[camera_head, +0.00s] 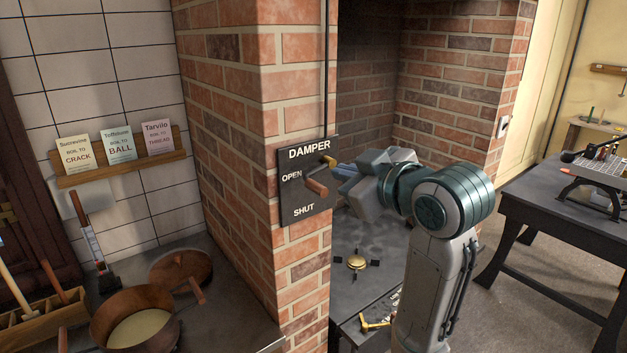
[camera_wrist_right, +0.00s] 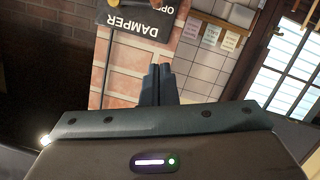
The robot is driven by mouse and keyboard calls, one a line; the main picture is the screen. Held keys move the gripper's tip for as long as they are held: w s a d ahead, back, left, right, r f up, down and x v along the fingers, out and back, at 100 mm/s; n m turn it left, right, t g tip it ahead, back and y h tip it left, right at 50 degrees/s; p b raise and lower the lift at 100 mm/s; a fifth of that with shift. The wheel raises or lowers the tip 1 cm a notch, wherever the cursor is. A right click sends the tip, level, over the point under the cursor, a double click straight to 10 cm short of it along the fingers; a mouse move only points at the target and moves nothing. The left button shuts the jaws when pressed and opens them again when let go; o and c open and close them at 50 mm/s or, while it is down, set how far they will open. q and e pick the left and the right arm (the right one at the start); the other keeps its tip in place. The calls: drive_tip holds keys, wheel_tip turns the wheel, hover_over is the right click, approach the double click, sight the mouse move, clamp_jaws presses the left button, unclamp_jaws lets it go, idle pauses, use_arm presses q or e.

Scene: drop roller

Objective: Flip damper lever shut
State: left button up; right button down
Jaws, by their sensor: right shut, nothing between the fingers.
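The damper plate (camera_head: 291,197) is a black panel on the brick pillar, marked DAMPER, OPEN and SHUT. Its lever has a copper-brown handle (camera_head: 317,187) just right of and slightly below OPEN, above SHUT. A brass piece (camera_head: 329,161) shows at the plate's upper right. My right gripper (camera_head: 340,171) is shut and empty, with its fingertips close to the lever's right side; I cannot tell whether they touch. In the right wrist view the shut fingers (camera_wrist_right: 158,72) point toward the plate (camera_wrist_right: 143,20), which appears turned over and cut off by the top edge. My left gripper is out of view.
The brick pillar (camera_head: 235,130) stands left of my right arm. A pan (camera_head: 135,318) and a wooden lid (camera_head: 180,270) sit on the left counter. A recipe-card shelf (camera_head: 122,170) hangs behind. A dark table (camera_head: 560,215) stands at right.

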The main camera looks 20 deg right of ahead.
drive_tip(key=shift+w+f, duration=0.1)
drive_tip(key=shift+w, duration=0.1)
drive_tip(key=p, duration=0.5)
hover_over(320, 192)
drive_tip(key=a, duration=0.2)
drive_tip(key=f, duration=0.2)
drive_tip(key=d+f, duration=0.1)
drive_tip(key=f, duration=0.1)
drive_tip(key=d+f, duration=0.1)
drive_tip(key=shift+s+f+p, duration=0.2)
drive_tip(key=shift+f+p, duration=0.15)
drive_tip(key=shift+p, duration=0.05)
drive_tip(key=shift+f, duration=0.15)
drive_tip(key=shift+w+a, duration=0.1)
drive_tip(key=shift+w, duration=0.1)
